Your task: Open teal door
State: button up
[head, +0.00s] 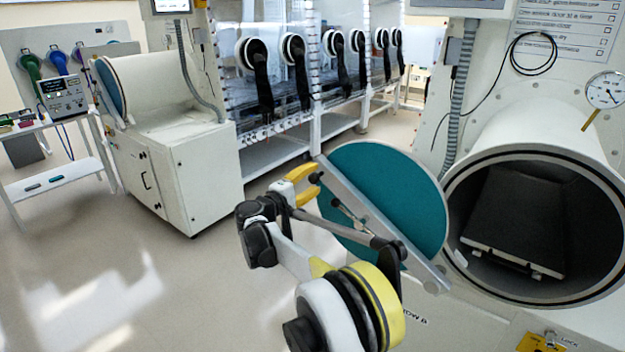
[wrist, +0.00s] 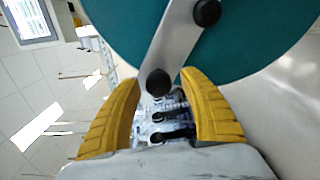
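The round teal door (head: 385,195) stands swung out to the left of the round chamber opening (head: 545,225), which is uncovered. A grey metal bar (head: 385,225) crosses the door's face, with a black knob (head: 314,178) at its upper left end. My gripper (head: 309,184) is at that end, its yellow fingers apart. In the wrist view, the knob (wrist: 158,81) lies between the fingertips of my gripper (wrist: 161,80), with small gaps on both sides. The teal door (wrist: 125,30) fills the top of that view. Whether a finger touches the knob cannot be told.
A dark tray (head: 515,215) lies inside the chamber. A gauge (head: 606,90) is above it. A white cabinet (head: 180,170) with another chamber stands at the left, and gloveboxes (head: 310,60) line the back. The floor (head: 130,270) at the left is clear.

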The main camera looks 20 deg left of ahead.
jog(key=v, duration=1.2)
